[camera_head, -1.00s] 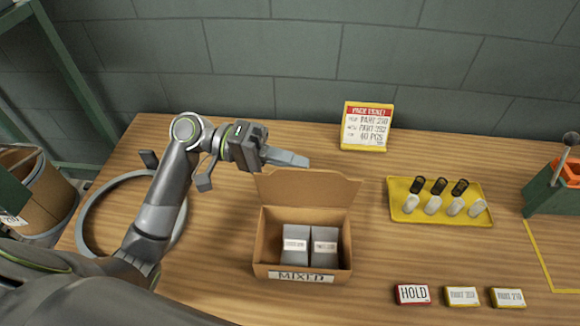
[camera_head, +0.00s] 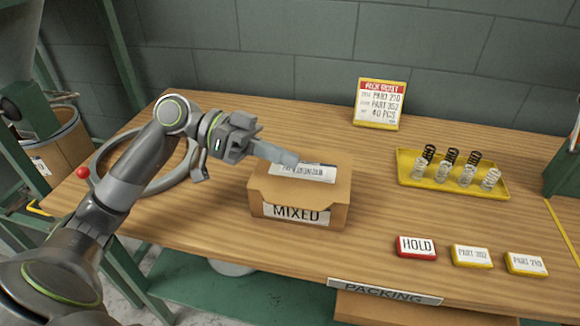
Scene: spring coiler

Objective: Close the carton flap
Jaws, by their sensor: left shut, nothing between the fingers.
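The carton (camera_head: 337,214) is a brown cardboard box on the wooden table, with a "MIXED" label (camera_head: 297,214) on its front. Its flap (camera_head: 318,190) lies down over the top, and the inside is hidden. A white printed label (camera_head: 302,172) shows on the rear part of the flap. My left gripper (camera_head: 284,157) is shut and empty, with its fingertips at the rear edge of the flap, touching or just above it. My right gripper is not in view.
A yellow tray (camera_head: 412,177) with several springs stands right of the carton. A red "HOLD" block (camera_head: 416,247) and two yellow part blocks (camera_head: 472,256) lie near the front edge. A sign (camera_head: 380,104) stands behind. A grey ring (camera_head: 118,150) lies at left.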

